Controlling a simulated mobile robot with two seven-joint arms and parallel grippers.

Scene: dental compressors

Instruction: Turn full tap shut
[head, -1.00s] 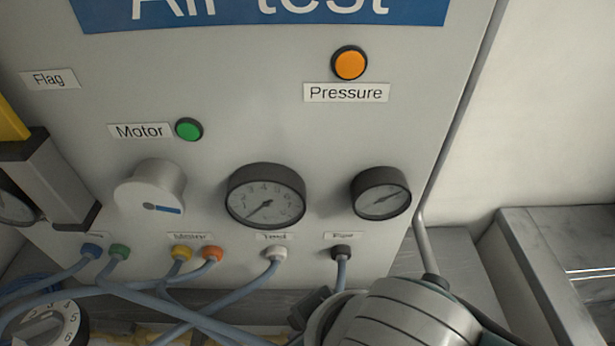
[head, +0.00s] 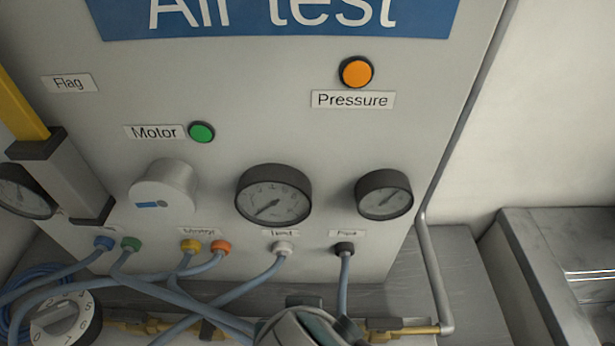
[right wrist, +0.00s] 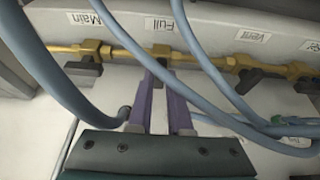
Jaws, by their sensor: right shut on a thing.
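In the right wrist view, the full tap (right wrist: 158,68) sits on the brass pipe below the upside-down "Full" label (right wrist: 160,25). My right gripper (right wrist: 161,80) has its purple fingers at this tap and is shut on its dark handle. The fingers cover most of the handle, so its exact angle is hard to tell. In the head view, my right arm's wrist (head: 305,328) shows at the bottom edge, and its fingers are hidden. My left gripper is not in view.
The main tap (right wrist: 83,70) and vent tap (right wrist: 246,78) flank the full tap. Blue hoses (right wrist: 215,75) cross close to my fingers.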

